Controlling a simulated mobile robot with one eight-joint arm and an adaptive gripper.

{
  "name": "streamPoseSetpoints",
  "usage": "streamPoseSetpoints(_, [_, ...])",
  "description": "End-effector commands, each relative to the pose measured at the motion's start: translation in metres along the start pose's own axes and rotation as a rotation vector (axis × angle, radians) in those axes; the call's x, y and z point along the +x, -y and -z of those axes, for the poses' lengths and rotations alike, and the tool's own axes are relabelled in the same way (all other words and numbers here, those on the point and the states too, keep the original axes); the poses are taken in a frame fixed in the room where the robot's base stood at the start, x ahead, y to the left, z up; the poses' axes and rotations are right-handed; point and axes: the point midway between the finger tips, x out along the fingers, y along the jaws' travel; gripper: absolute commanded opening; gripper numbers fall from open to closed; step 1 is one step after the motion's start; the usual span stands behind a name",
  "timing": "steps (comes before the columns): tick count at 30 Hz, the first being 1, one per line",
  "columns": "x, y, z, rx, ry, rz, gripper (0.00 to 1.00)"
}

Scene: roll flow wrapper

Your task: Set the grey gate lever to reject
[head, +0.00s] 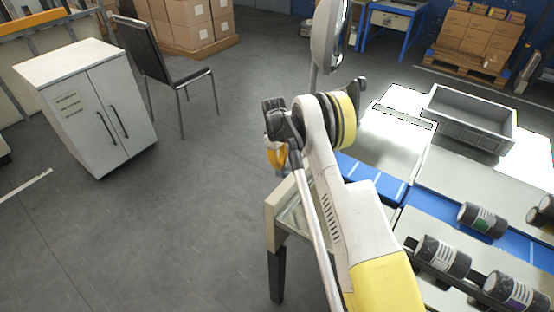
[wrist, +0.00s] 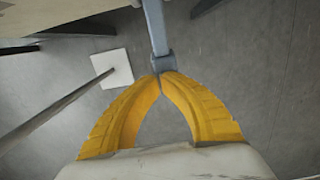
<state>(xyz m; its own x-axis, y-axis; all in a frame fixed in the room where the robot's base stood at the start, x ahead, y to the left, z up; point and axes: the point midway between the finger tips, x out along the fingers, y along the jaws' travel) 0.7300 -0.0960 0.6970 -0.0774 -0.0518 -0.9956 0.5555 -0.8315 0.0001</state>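My gripper (wrist: 161,76) points down over the floor, its two yellow fingers closed so the tips meet. A blue-grey bar with a small block at its end (wrist: 160,45), which looks like the grey gate lever, comes in from the top of the wrist view. Its block end lies right at my fingertips; I cannot tell whether they touch it or whether any of it is between them. In the head view my gripper (head: 277,156) shows partly, low beside the light-framed corner of the machine. My arm hides much there, and I cannot make out the lever.
The machine's blue belt (head: 375,180) runs to the right, with several dark rolls, one of them a green-labelled roll (head: 482,220). A grey crate (head: 468,120) sits behind it. A round mirror (head: 328,35) stands on a pole. A white cabinet (head: 88,105) and chair (head: 165,65) stand left; floor between is clear.

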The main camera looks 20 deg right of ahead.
Motion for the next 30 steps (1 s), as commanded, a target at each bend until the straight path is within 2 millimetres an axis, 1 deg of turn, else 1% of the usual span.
streamPoseSetpoints(3, [0.008,0.000,0.000,0.000,-0.001,0.000,0.00])
streamPoseSetpoints(12, [0.015,0.000,0.000,0.000,-0.002,0.000,0.00])
streamPoseSetpoints(26, [0.016,0.000,0.000,0.000,-0.002,0.001,0.00])
streamPoseSetpoints(30, [0.012,0.000,0.000,0.000,-0.002,0.001,0.00])
